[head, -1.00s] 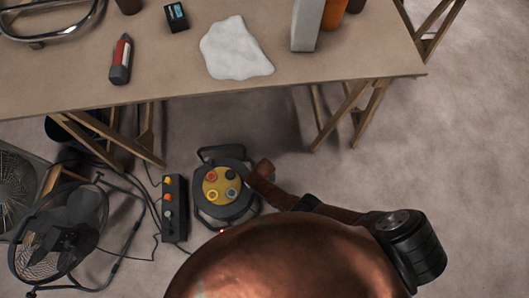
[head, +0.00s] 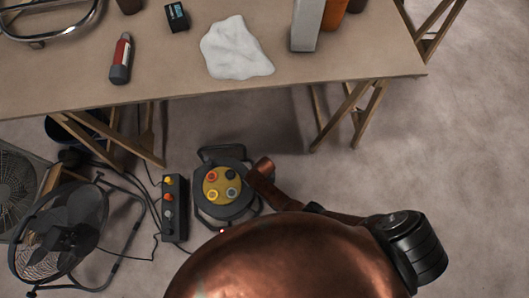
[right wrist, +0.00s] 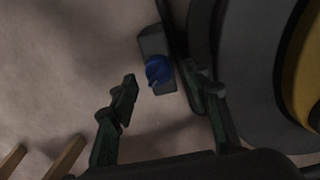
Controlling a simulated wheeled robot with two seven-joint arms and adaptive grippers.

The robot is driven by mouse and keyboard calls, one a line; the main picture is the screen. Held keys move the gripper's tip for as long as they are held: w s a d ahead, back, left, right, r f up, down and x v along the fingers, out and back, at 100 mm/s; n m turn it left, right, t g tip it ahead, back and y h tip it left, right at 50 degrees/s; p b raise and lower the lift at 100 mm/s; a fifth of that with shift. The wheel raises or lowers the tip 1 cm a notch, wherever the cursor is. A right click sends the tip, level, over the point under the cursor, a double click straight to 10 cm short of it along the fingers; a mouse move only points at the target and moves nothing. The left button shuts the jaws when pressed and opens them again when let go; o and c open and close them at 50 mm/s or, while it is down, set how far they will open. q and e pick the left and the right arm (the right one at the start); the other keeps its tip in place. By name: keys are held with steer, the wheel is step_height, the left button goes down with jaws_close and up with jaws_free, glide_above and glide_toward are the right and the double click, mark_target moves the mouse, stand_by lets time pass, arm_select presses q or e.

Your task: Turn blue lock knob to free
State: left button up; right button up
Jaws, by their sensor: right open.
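The blue lock knob (right wrist: 158,70) shows in the right wrist view, on a narrow grey box (right wrist: 152,48) low over the floor. A pale mark shows on the knob's lower side. My right gripper (right wrist: 161,92) is open, with one dark finger to the left of the knob and the other to its right. The right finger looks closer to the knob; I cannot tell whether it touches. I cannot pick out the blue knob in the head view. My right gripper is not distinguishable there, and my left gripper is not in view.
A cable reel (head: 206,212) with a yellow centre stands beside a black box (head: 175,235) with several coloured knobs. A fan (head: 62,235) and cables lie to the left. The workbench (head: 160,70) spans the back. The floor at right is clear.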

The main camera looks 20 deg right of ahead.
step_height(320, 180, up, 10)
steer(key=shift+f, duration=0.2)
stand_by(0.7)
